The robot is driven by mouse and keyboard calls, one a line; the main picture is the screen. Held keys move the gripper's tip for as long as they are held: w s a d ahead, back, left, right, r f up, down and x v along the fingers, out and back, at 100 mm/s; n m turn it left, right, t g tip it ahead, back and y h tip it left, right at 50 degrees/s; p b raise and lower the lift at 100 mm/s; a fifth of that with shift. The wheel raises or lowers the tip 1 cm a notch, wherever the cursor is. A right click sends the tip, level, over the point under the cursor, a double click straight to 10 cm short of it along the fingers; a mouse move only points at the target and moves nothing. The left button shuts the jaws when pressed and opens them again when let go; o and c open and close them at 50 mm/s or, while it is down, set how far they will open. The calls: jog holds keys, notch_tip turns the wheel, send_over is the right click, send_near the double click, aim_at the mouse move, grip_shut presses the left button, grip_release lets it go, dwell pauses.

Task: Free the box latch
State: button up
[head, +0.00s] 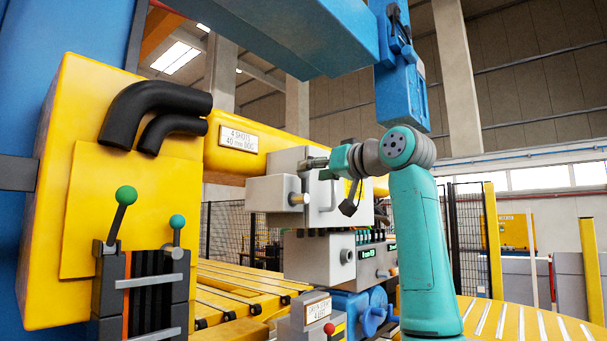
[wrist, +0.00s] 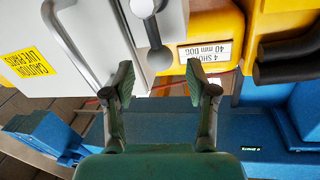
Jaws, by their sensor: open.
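The pale grey box (head: 270,194) stands in front of the yellow tube in the head view. Its front also fills the upper left of the wrist view (wrist: 100,22). The grey box latch (wrist: 154,40) is a short lever with a round pivot and a rounded end. It also shows as a metal knob and stem in the head view (head: 299,198). My gripper (wrist: 158,78) is open and empty, with its two pads spread either side of the lever's end in the picture. I cannot tell the depth between them.
A yellow caution label (wrist: 29,63) and a bar handle (wrist: 72,45) are on the box face. A yellow housing with a "4 shots" sign (head: 238,139) and black hoses (head: 150,105) is at left. A blue beam (head: 285,30) hangs overhead.

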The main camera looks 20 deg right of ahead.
aim_at(304, 176)
jog(key=shift+x, duration=2.25)
grip_shut()
